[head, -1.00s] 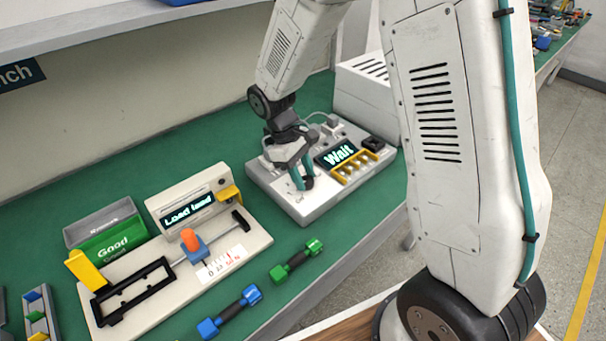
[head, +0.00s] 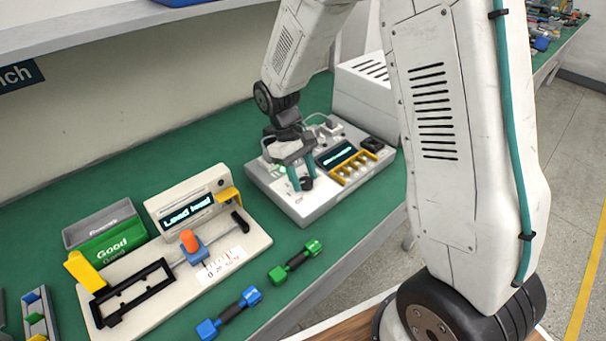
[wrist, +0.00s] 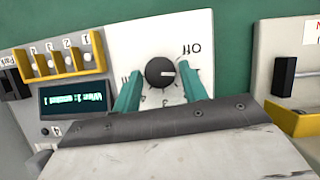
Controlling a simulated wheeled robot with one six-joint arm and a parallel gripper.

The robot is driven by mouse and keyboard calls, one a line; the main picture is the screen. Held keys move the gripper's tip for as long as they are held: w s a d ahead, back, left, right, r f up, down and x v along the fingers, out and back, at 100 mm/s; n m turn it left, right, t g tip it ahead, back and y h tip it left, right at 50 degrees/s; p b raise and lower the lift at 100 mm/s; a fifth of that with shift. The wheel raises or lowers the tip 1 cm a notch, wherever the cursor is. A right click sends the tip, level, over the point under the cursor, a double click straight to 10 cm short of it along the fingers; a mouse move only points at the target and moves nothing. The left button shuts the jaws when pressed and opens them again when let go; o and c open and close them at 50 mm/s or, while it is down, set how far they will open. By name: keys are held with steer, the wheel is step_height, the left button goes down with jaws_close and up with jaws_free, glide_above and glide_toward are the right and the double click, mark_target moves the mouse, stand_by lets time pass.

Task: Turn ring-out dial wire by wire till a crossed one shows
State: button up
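The ring-out tester (head: 318,212) is a pale box on the green bench. Its black dial (wrist: 160,72) shows in the wrist view, its white mark pointing right, toward the right finger. "OFF" is printed to its upper right; other position marks are partly hidden by my fingers. My gripper (wrist: 159,74) is open, its teal fingers on either side of the dial with gaps showing. The tester's display (wrist: 73,100) shows upside down in the wrist view and starts "Wire 1:"; I cannot read the rest surely.
Yellow-framed numbered switches (wrist: 62,60) sit beside the display. Left of the tester stands a fixture (head: 255,240) reading "Load lead" with an orange-topped slider. A green bin (head: 112,243) marked "Good" is behind it. Green (head: 295,262) and blue (head: 229,313) leads lie in front.

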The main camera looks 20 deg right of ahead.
steer(key=shift+o, duration=0.9)
steer(key=v, duration=0.8)
steer(key=shift+f, duration=0.1)
stand_by(1.0)
